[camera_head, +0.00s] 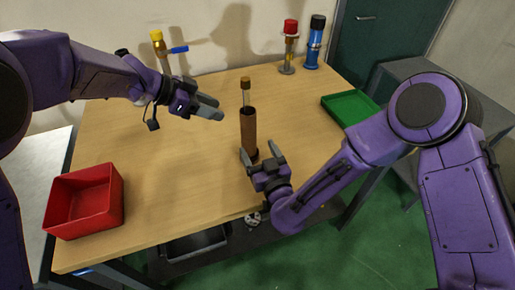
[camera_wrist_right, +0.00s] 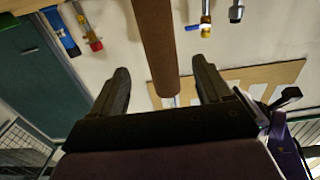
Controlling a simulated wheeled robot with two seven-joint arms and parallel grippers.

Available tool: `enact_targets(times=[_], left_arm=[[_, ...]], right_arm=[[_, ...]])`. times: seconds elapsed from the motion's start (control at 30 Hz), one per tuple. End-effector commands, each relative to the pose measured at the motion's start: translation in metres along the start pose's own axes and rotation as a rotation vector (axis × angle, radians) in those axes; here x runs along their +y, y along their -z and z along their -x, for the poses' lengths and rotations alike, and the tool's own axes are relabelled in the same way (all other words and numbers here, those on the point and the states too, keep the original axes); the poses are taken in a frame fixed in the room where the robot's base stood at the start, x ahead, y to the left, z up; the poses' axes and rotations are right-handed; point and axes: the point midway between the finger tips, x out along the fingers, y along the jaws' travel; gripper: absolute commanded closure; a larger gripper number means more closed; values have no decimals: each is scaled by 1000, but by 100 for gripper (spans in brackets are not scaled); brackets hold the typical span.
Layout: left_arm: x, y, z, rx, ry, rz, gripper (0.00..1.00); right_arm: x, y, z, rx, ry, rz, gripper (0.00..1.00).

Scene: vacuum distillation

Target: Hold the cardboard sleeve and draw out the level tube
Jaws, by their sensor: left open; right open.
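The cardboard sleeve (camera_head: 249,132) is a brown tube standing upright near the middle of the table. The level tube (camera_head: 246,96) sticks out of its top, clear with a brown cap. My right gripper (camera_head: 261,152) is open low at the sleeve, its fingers on either side. In the right wrist view the sleeve (camera_wrist_right: 157,40) runs between the two open fingers (camera_wrist_right: 162,75), with gaps showing on both sides. My left gripper (camera_head: 212,107) is open and empty to the left of the sleeve, near its top. The level tube's lower part is hidden inside the sleeve.
A red bin (camera_head: 85,200) stands at the table's front left, and a green tray (camera_head: 350,108) at the right. A yellow-topped valve (camera_head: 159,45), a red-capped piece (camera_head: 289,45) and a blue cylinder (camera_head: 314,42) stand along the back. The table (camera_head: 160,190) is clear between the bin and the sleeve.

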Motion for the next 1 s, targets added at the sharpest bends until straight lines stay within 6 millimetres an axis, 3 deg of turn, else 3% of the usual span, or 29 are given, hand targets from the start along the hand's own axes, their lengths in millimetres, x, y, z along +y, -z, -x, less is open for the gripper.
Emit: enact_targets(times=[0.5, 0.67, 0.9, 1.0], left_arm=[[0, 0, 0, 0, 0, 0, 57], [0, 0, 0, 0, 0, 0, 57], [0, 0, 0, 0, 0, 0, 57], [0, 0, 0, 0, 0, 0, 57]], right_arm=[[0, 0, -91, 3, 1, -1, 22], [0, 0, -103, 2, 3, 1, 22], [-1, 0, -104, 1, 3, 0, 22], [-1, 0, -104, 1, 3, 0, 55]])
